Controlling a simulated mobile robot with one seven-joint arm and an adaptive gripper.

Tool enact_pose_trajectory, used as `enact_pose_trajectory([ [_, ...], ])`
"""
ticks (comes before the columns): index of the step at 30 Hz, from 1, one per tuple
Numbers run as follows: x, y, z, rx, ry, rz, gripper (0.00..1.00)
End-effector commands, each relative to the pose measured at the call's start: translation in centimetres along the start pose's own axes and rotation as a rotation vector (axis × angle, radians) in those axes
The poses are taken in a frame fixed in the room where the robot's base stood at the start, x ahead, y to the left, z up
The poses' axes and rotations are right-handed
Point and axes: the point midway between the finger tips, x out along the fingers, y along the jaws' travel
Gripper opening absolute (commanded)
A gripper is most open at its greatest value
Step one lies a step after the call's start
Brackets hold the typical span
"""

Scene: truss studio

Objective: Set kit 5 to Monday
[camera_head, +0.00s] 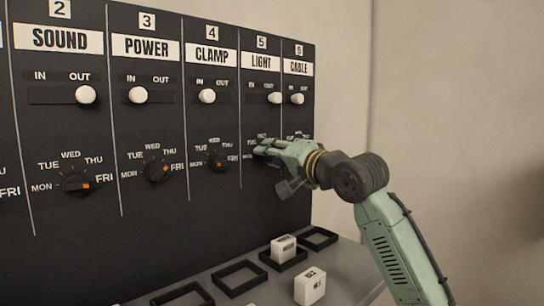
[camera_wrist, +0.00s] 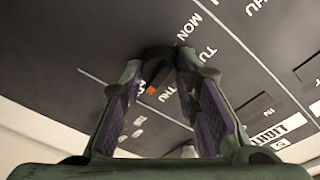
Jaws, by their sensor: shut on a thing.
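The kit 5 panel section, labelled LIGHT (camera_head: 261,62), is near the right end of the black board. My gripper (camera_head: 262,149) is at its day dial and mostly covers it in the head view. In the wrist view the dark dial knob (camera_wrist: 157,54) is between the fingertips of my gripper (camera_wrist: 160,72), which is shut on it. An orange patch (camera_wrist: 152,90) on the knob's lower side is beside the THU letters (camera_wrist: 166,93). A smaller orange mark shows near the MON letters (camera_wrist: 187,27). WED is hidden in the wrist view.
The kit 4 dial (camera_head: 217,159) is close on the left. The kit 5 slider (camera_head: 274,98) is above my gripper, at OUT; the kit 6 slider (camera_head: 297,99) is to its right. A grey shelf (camera_head: 345,275) below carries black frames and white blocks (camera_head: 310,286).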

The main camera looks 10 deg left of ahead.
Motion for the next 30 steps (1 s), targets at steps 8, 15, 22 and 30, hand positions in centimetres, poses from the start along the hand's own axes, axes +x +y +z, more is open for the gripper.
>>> enact_pose_trajectory([
  [8, 0.05, 0.04, 0.13, -0.134, 0.006, -0.014, 0.01],
  [15, 0.07, 0.05, 0.19, -0.346, 0.018, -0.032, 0.01],
  [22, 0.05, 0.12, 0.21, -0.563, 0.032, -0.051, 0.01],
  [30, 0.04, 0.1, 0.29, -0.82, 0.046, -0.074, 0.01],
])
